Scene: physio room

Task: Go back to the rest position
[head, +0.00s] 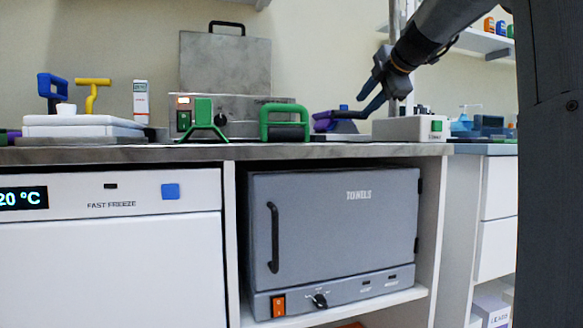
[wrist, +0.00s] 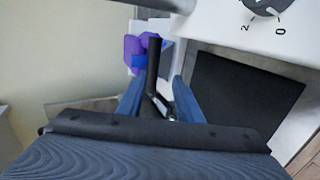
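My gripper (head: 365,104) is above the right part of the counter in the head view, its blue fingers pointing down and left. In the wrist view my gripper (wrist: 157,82) has its two blue fingers apart. A black bar-like handle (wrist: 153,62) shows between them. I cannot tell whether the fingers touch it; no finger is visibly closed on it. No marker of a rest position shows.
A white device (head: 405,127) with a green switch stands below my gripper. A purple and blue item (head: 335,120) and a green-handled object (head: 284,124) stand to its left. The grey towel cabinet (head: 335,225) is under the counter (head: 230,152). The wall shelf (head: 484,42) is at upper right.

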